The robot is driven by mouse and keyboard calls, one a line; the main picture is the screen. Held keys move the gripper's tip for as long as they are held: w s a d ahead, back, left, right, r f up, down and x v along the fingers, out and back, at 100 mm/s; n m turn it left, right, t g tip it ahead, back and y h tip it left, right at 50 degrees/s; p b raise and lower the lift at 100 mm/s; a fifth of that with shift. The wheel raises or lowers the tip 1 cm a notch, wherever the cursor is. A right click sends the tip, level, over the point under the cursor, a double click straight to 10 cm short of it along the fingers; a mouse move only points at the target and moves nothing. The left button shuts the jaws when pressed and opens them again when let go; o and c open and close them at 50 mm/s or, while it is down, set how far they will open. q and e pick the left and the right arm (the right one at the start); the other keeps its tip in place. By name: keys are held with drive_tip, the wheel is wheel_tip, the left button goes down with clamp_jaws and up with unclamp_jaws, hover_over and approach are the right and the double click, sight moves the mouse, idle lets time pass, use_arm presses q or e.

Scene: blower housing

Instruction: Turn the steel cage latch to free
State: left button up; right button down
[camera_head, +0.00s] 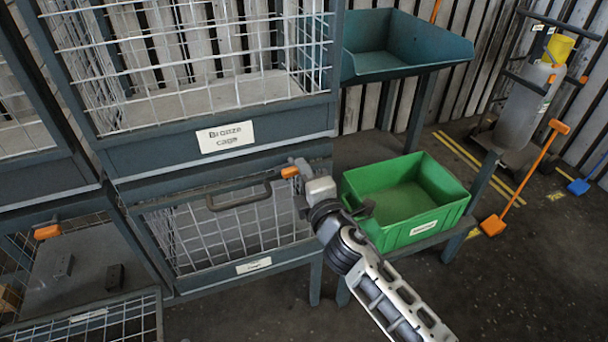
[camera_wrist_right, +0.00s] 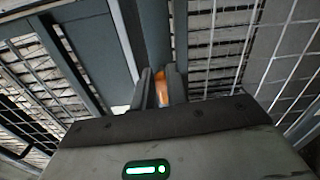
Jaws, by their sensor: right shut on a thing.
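In the head view, my right gripper (camera_head: 297,170) is at the upper right corner of a lower mesh cage (camera_head: 240,226). It is shut on the orange-tipped latch (camera_head: 289,172) there. In the right wrist view the orange latch tip (camera_wrist_right: 161,88) sits between the two dark fingers (camera_wrist_right: 160,90). The cage's mesh door is shut, and the small label on its lower rail is too small to read. The gripper hides part of the latch. My left gripper is not in view.
Above is a cage labelled "Bronze cage" (camera_head: 225,137). A dark pull handle (camera_head: 239,198) sticks out from the lower door. A green bin (camera_head: 405,200) stands close right of my gripper, below a teal tray (camera_head: 410,45). Another orange latch (camera_head: 47,232) is at left.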

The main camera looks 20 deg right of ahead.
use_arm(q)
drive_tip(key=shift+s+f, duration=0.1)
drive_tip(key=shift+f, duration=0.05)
use_arm(e)
drive_tip(key=shift+f+m, duration=0.1)
drive_tip(key=shift+m, duration=0.5)
drive_tip(key=c, duration=1.4)
unclamp_jaws()
drive_tip(key=shift+s, duration=0.1)
use_arm(q)
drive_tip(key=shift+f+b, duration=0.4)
drive_tip(key=shift+b, duration=0.8)
use_arm(e)
drive_tip(key=s, duration=1.5)
drive_tip(key=shift+s+d, duration=0.3)
drive_tip(key=shift+s, duration=0.1)
